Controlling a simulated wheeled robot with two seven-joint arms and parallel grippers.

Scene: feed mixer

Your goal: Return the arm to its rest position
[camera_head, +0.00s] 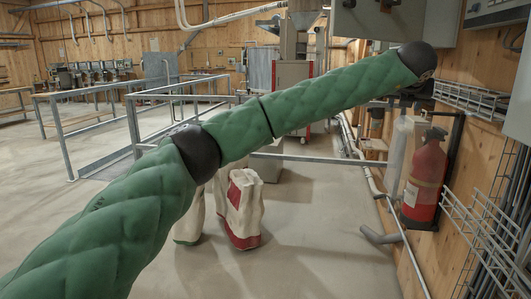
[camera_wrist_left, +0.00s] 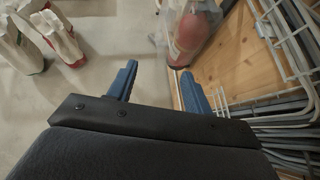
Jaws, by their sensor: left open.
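My left arm (camera_head: 330,95), in a green quilted sleeve, crosses the head view from the lower left to the upper right. It is raised and stretched out toward the wooden wall at the right. The left hand is not clearly visible in the head view. In the left wrist view my left gripper (camera_wrist_left: 158,72) is open, with its two blue fingers apart and nothing between them. The red fire extinguisher (camera_wrist_left: 190,35) is just beyond the fingertips in that view. My right gripper is in neither view.
The fire extinguisher (camera_head: 425,178) hangs on the right wall beside wire racks (camera_head: 480,230). White and red sacks (camera_head: 240,210) stand on the floor. Metal railings (camera_head: 130,110) stand at the left, and a grey wall cabinet (camera_head: 380,20) is above the arm. The near middle floor is clear.

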